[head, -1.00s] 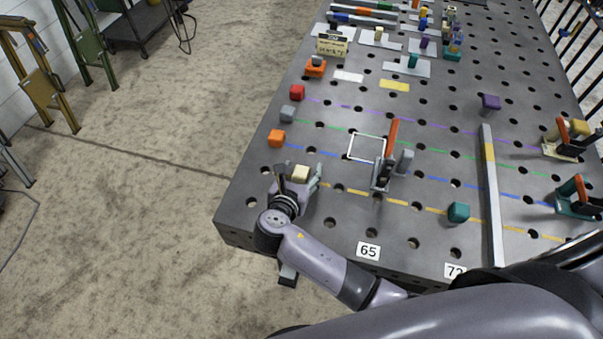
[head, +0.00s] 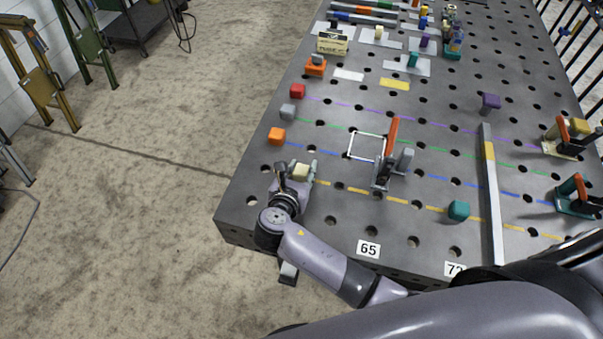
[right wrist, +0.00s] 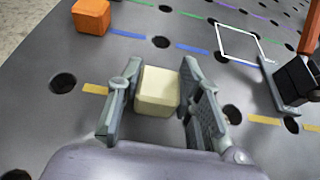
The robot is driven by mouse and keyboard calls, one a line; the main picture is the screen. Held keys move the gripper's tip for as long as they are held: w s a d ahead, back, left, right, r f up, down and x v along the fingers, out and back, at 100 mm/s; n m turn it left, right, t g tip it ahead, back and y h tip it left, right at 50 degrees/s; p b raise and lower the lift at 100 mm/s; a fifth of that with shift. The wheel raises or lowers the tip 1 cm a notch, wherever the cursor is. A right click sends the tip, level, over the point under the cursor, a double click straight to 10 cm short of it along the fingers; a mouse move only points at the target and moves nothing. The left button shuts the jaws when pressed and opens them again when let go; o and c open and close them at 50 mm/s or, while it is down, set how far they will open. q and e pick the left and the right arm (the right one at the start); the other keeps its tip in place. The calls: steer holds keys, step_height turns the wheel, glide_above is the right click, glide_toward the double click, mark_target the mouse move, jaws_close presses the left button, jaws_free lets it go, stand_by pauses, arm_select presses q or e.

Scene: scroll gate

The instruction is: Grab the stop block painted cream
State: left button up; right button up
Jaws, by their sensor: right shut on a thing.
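The cream stop block (head: 301,171) sits near the front left edge of the perforated table, at the end of the yellow dashed line. My right gripper (head: 298,172) is shut on it, with one finger on each side. In the right wrist view the cream block (right wrist: 157,91) lies between the two fingers of the gripper (right wrist: 157,100). It looks upright and close to the table top; whether it touches the table is not clear. My left gripper is not in view.
An orange block (head: 277,136), a grey block (head: 288,112) and a red block (head: 297,91) stand along the left edge. A toggle clamp with an orange handle (head: 392,135) and a white square outline (head: 366,147) are to the right. A long metal bar (head: 491,200) lies further right.

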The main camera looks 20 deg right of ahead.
jaws_close()
steer(key=shift+r, duration=0.15)
